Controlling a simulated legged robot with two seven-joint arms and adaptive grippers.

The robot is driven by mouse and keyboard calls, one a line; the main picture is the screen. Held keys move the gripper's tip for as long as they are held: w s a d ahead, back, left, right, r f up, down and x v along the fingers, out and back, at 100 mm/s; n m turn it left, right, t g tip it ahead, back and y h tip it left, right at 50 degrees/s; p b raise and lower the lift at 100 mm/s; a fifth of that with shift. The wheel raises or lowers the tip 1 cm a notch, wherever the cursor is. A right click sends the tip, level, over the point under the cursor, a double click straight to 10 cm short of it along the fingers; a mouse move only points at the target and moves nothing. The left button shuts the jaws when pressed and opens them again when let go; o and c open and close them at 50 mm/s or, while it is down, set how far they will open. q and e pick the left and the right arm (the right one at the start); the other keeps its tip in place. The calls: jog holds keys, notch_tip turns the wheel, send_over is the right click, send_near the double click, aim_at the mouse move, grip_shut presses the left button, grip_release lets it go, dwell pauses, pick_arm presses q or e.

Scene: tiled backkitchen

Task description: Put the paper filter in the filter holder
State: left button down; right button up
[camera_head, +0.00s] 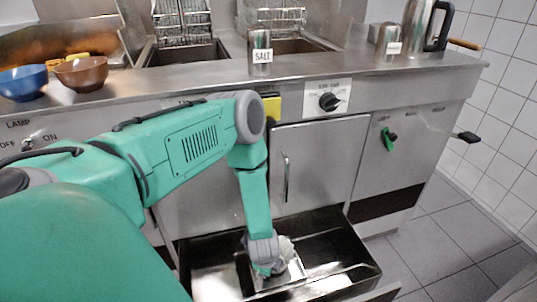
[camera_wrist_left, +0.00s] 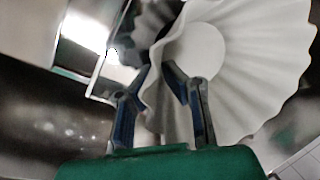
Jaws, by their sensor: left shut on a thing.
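The paper filter (camera_wrist_left: 250,100) is a white, fluted, bowl-shaped paper with a round flat base. My left gripper (camera_wrist_left: 160,85) is shut on its wall, one finger on each side, in the left wrist view. In the head view my left gripper (camera_head: 268,266) points down inside the open drawer, with a pale part of the filter (camera_head: 286,247) beside it. A bright metal piece (camera_head: 295,269) lies under the gripper; it may be the filter holder, but the arm covers much of it. I cannot tell whether the filter touches it. My right gripper is out of view.
The open dark drawer (camera_head: 350,262) surrounds the gripper with raised walls. Above it are the cabinet door (camera_head: 318,160) and the steel counter edge. A blue bowl (camera_head: 22,82), a brown bowl (camera_head: 82,73) and a salt shaker (camera_head: 261,46) stand on the counter.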

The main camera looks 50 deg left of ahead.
pick_arm(q)
jog(key=shift+x, duration=0.8)
jog(key=shift+s+r, duration=0.1)
jog(key=shift+s, duration=0.05)
jog(key=c, duration=1.7)
grip_release()
jog(key=p+v, duration=0.5)
jog(key=v, duration=0.6)
jog(key=s+d+r+n, duration=0.2)
jog(key=s+r+n, duration=0.1)
jog(key=s+n, duration=0.1)
jog(key=s+d+r+n+g+h, duration=0.1)
jog(key=s+d+r+n, duration=0.2)
jog(key=s+n, duration=0.2)
jog(key=s+d+r+n, duration=0.3)
jog(key=s+n, duration=0.2)
jog(key=s, duration=0.2)
jog(key=shift+r+g, duration=0.25)
jog(key=shift+g, duration=0.05)
